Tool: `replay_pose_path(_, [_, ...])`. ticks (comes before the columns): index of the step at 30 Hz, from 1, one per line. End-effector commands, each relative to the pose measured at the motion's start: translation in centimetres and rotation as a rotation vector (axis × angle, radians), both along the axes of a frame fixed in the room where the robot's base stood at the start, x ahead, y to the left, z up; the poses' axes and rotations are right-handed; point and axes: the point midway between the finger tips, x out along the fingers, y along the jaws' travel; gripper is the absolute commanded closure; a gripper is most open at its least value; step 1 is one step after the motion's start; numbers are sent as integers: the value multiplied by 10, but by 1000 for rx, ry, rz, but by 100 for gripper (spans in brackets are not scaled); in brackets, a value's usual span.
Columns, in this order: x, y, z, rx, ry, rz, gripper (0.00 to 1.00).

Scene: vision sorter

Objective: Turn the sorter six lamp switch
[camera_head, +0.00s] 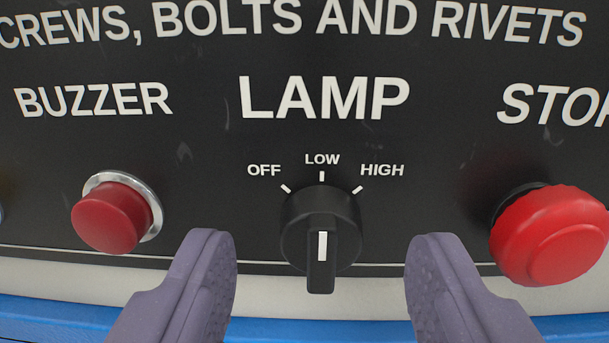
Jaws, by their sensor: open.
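The lamp switch (322,232) is a black rotary knob on a black panel, under the white word LAMP. The marks OFF, LOW and HIGH stand in an arc above it. The white line on its grip bar is upright, in line with the LOW mark. My gripper (321,260) shows as two purple-grey fingers, open, one to the left and one to the right of the knob. A gap shows on both sides, and neither finger appears to touch it. No part of the knob's front is hidden.
A red BUZZER push button (111,216) with a metal ring is left of the knob, near my left finger. A larger red STOP button (551,236) is at the right, near my right finger. A blue surface (330,331) runs below the panel.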

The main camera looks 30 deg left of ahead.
Motion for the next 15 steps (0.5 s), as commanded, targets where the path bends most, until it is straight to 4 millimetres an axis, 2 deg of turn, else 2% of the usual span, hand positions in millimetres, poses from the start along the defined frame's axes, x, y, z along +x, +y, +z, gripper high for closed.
replay_pose_path(6, [18, 10, -1, -1, 2, 0, 43])
replay_pose_path(13, [19, 11, 0, -1, 2, -1, 43])
replay_pose_path(14, [19, 11, 0, -1, 2, -1, 46])
replay_pose_path(15, [19, 11, 0, -2, 3, -1, 55])
